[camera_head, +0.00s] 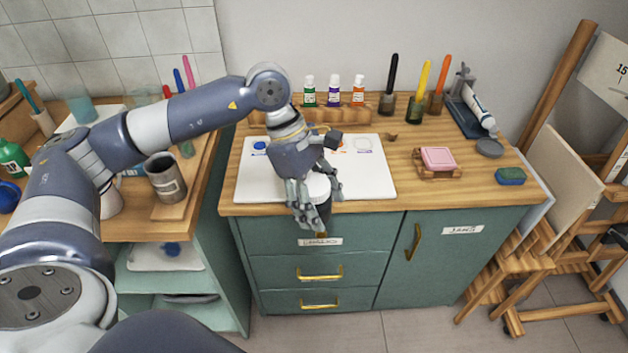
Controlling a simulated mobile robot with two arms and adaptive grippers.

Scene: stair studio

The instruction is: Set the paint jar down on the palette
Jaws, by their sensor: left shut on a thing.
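My left gripper (316,205) reaches down over the front part of the palette and is shut on the paint jar. The jar shows a round white lid (318,187) between the fingers; most of its body is hidden behind them. The palette (376,182) is a flat white board on the wooden counter, with a blue dab at its back left and pale and orange marks at its back right. The gripper and wrist hide its middle. I cannot tell whether the jar touches the palette. My right gripper is not in view.
Small paint bottles (333,91) stand on a wooden rack behind the palette. Brushes in dark cups (387,103), a pink block on a wooden stand (437,160) and a blue-green sponge (510,176) are to the right. A grey can (166,178) stands on the left bench.

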